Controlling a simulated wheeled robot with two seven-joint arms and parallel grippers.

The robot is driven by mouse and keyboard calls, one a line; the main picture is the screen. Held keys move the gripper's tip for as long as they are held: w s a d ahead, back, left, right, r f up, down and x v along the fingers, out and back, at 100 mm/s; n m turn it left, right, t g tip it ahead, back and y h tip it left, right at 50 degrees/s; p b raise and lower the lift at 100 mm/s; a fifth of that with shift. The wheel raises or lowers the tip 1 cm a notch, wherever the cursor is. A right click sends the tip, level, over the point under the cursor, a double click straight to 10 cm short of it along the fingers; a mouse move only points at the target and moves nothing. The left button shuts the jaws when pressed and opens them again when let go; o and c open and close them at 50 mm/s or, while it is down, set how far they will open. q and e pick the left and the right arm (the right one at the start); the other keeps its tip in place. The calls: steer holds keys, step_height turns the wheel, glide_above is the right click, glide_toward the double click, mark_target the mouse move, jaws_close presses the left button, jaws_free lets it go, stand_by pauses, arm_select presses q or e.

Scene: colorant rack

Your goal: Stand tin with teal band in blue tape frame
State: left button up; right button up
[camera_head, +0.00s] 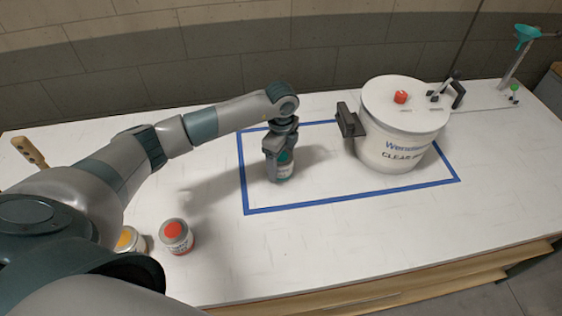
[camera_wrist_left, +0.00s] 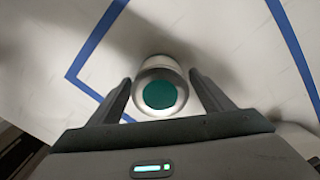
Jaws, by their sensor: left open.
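The tin with the teal band (camera_head: 284,172) stands upright inside the blue tape frame (camera_head: 330,203), in its left part. In the left wrist view the tin (camera_wrist_left: 160,92) shows from above, with a teal disc on its lid and a silver rim. The blue tape frame (camera_wrist_left: 98,40) runs beside it on the table. My left gripper (camera_head: 281,158) is above and around the tin. In the left wrist view its two fingers (camera_wrist_left: 160,98) are open, one on each side of the tin, with small gaps visible. The gripper partly hides the tin in the head view. My right gripper is not in view.
A large white bucket (camera_head: 390,150) with black clamps stands in the frame's right part. A tin with a red lid (camera_head: 177,237) and one with a yellow lid (camera_head: 130,241) stand at the front left. A teal funnel stand (camera_head: 526,38) is at the back right.

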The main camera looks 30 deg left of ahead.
arm_select(q)
steer(key=shift+r, duration=0.2)
steer(key=shift+r+b, duration=0.3)
step_height(320, 180, up, 10)
steer(key=b, duration=0.4)
steer(key=shift+r, duration=0.65)
